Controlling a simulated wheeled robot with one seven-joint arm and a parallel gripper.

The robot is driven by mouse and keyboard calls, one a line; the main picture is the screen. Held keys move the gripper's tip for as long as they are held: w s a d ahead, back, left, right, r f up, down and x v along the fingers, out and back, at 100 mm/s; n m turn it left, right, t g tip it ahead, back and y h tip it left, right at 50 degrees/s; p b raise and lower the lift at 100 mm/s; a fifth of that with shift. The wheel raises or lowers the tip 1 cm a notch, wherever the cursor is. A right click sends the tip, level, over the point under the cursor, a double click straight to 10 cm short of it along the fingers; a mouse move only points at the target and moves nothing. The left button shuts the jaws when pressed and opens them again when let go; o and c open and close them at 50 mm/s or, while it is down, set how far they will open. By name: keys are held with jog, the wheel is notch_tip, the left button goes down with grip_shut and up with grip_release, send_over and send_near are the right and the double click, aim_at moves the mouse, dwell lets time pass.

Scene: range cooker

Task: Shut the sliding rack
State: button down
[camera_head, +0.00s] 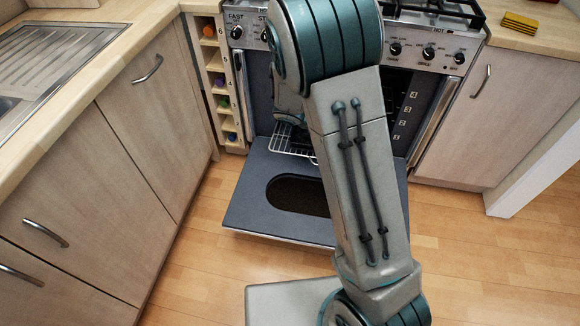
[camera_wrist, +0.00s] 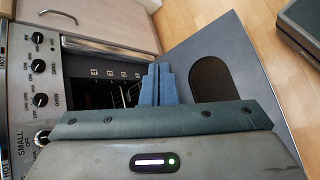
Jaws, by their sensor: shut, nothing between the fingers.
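The sliding rack (camera_head: 283,136) is a pale wire grid at the oven opening. Its left front part extends out over the lowered oven door (camera_head: 243,213); my arm hides the rest. In the wrist view, a little of the rack (camera_wrist: 131,95) shows inside the dark oven, beside my fingers. My gripper (camera_wrist: 160,68) has its blue-grey fingers together and empty, in front of the oven opening. I cannot tell whether they touch the rack. In the head view my gripper is hidden behind my arm.
The door lies flat and open, with a dark oval window (camera_head: 292,195). Control knobs (camera_head: 395,48) line the panel above the oven. A bottle rack (camera_head: 216,83) and cabinets (camera_head: 95,205) stand left, another cabinet (camera_head: 500,110) right. Wooden floor (camera_head: 470,245) is clear at right.

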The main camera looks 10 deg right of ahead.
jog(key=w+a+f+n+t+y+b, duration=0.1)
jog(key=w+a+f+n+t+b, duration=0.4)
jog(key=f, duration=1)
jog(key=w+a+f+n+t+y+b, duration=0.2)
jog(key=w+a+f+n+t+b, duration=0.4)
jog(key=f+n, duration=0.4)
jog(key=w+a+f+n+t+y+b, duration=0.1)
jog(key=w+a+f+n+t+b, duration=0.4)
jog(key=f, duration=1.5)
jog(key=shift+w+a+n+y+b, duration=0.15)
jog(key=shift+w+a+n+b, duration=0.15)
jog(key=shift+n+b, duration=0.45)
jog(key=shift+w+a+n+y+b, duration=0.15)
jog(key=shift+w+a+n+b, duration=0.2)
jog(key=shift+n, duration=0.7)
jog(key=shift+f+t, duration=0.15)
jog(key=shift+t, duration=0.15)
jog(key=b+x, duration=0.6)
jog(key=x, duration=0.6)
jog(key=shift+w+d+f+b, duration=0.1)
jog(key=shift+w+f+b, duration=0.05)
jog(key=shift+w+b, duration=0.2)
jog(key=shift+w+d, duration=0.15)
jog(key=shift+w, duration=0.3)
